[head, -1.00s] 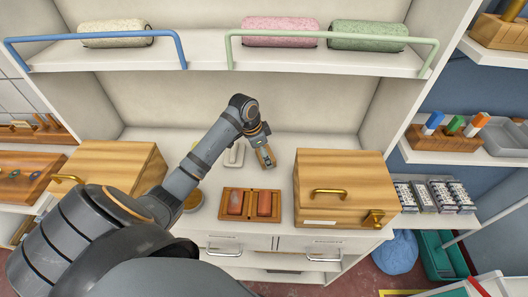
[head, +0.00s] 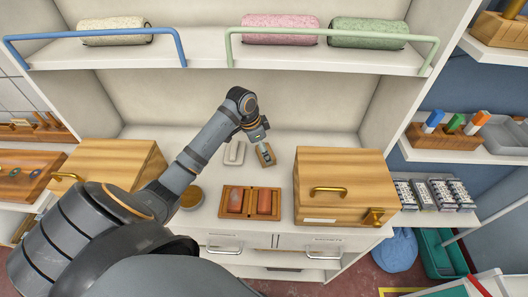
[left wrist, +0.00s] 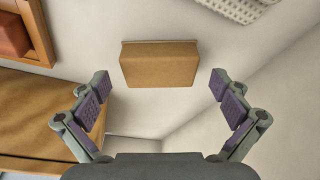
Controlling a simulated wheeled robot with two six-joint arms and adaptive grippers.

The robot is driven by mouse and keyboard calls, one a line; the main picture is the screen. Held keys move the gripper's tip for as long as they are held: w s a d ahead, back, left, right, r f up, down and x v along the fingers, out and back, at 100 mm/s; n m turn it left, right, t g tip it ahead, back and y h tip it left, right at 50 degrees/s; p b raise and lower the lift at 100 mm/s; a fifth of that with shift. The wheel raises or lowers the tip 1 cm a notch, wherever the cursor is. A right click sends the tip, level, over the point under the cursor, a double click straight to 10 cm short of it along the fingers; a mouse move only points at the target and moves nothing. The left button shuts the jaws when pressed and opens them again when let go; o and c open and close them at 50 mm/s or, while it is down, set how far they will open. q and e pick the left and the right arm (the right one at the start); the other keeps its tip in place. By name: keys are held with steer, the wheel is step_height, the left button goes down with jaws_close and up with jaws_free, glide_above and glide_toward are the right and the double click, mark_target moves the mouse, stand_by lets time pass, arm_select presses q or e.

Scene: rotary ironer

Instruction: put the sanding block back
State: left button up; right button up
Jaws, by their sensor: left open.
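A tan sanding block (head: 266,155) lies on the white counter, left of the closed wooden box on the right. In the left wrist view the block (left wrist: 160,64) sits ahead of the fingertips and between their lines, apart from both. My left gripper (head: 258,136) is over the back of the counter, close to the block. In the left wrist view its two fingers (left wrist: 160,88) are spread wide with nothing between them. My right gripper is not in view.
A wooden tray (head: 250,190) holds two reddish blocks in front. Wooden boxes (head: 345,178) (head: 105,165) stand on both sides. A white item (head: 234,153) and a round tin (head: 191,198) lie to the left. A shelf with rolled towels (head: 280,30) hangs above.

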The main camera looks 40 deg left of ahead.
mark_target(258, 154)
arm_select(q)
steer(key=v, duration=0.5)
steer(key=shift+s+r, duration=0.1)
steer(key=shift+r, duration=0.3)
